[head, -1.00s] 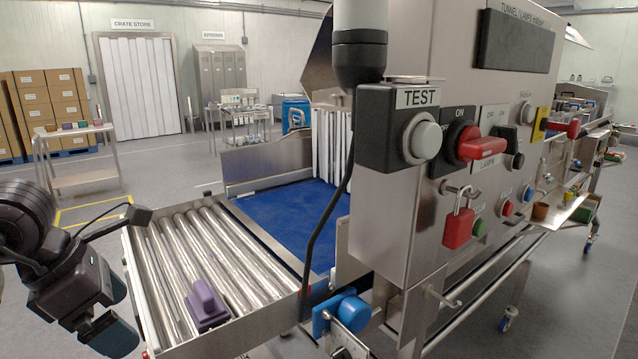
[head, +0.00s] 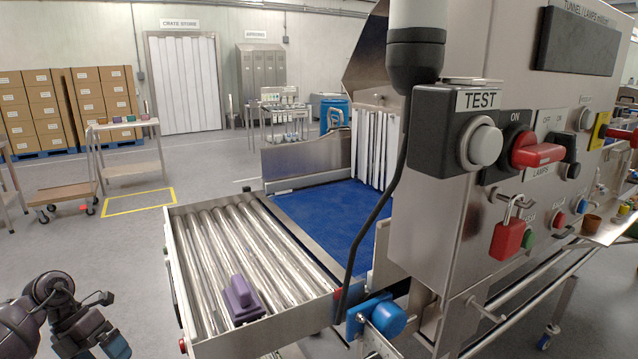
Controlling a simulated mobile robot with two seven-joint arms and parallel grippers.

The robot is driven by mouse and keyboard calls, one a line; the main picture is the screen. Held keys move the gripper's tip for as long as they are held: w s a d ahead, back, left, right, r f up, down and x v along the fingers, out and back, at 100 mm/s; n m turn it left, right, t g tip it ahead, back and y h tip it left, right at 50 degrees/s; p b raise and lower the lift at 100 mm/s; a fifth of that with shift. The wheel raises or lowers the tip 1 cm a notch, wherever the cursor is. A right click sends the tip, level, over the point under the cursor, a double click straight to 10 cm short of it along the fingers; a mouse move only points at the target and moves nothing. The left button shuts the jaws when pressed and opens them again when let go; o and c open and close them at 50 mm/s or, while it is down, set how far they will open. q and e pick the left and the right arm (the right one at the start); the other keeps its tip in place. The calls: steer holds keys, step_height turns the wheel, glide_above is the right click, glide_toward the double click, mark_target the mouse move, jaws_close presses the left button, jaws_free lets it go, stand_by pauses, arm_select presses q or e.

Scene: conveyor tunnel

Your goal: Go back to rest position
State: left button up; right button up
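My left arm comes in at the bottom left, and its dark gripper (head: 98,338) is at the lower edge of the head view, partly cut off. It is over the floor, to the left of the roller conveyor and apart from it. I cannot tell whether its fingers are open or shut. My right arm and gripper are not in view. A purple block with a raised grip (head: 241,299) sits on the near end of the silver rollers (head: 225,245).
The steel control cabinet (head: 455,230) with the TEST button (head: 481,145), red switch (head: 535,150) and red padlock (head: 508,238) fills the right. A blue belt (head: 318,215) runs into the tunnel. A cart (head: 62,192) stands at left; floor near the yellow outline (head: 138,202) is clear.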

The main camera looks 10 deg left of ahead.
arm_select(q)
steer(key=w+d+r+n+t+h, duration=0.2)
steer(key=w+r+n+t+h, duration=0.45)
steer(key=w+r+t, duration=0.7)
steer(key=w+a+r+n+t+y, duration=0.1)
steer(key=w+a+n+t+y, duration=0.15)
steer(key=a+n+y, duration=0.45)
steer(key=w+a+r+n+t+y, duration=0.1)
steer(key=a+n+t+y, duration=0.3)
steer(key=n+y, duration=0.45)
steer(key=a+f+n+g+y, duration=0.2)
steer(key=a+f+n+g, duration=0.15)
steer(key=n, duration=0.25)
steer(key=s+d+f+n+g+h, duration=0.1)
steer(key=s+d+f, duration=0.5)
steer(key=f, duration=0.4)
steer(key=s+d+f+n+g+h, duration=0.1)
steer(key=s+d+f+h, duration=0.1)
steer(key=s+d+f, duration=0.65)
steer(key=s+d+f+n+g, duration=0.1)
steer(key=s+d+f+n, duration=0.1)
steer(key=s+d+f, duration=0.3)
steer(key=s+d+f+n+g+h, duration=0.1)
steer(key=s+d+f, duration=0.4)
steer(key=s+d, duration=0.7)
steer(key=shift+s+d+f+n+h, duration=0.15)
steer(key=shift+s+d+n+h, duration=0.15)
steer(key=shift+s+n, duration=0.55)
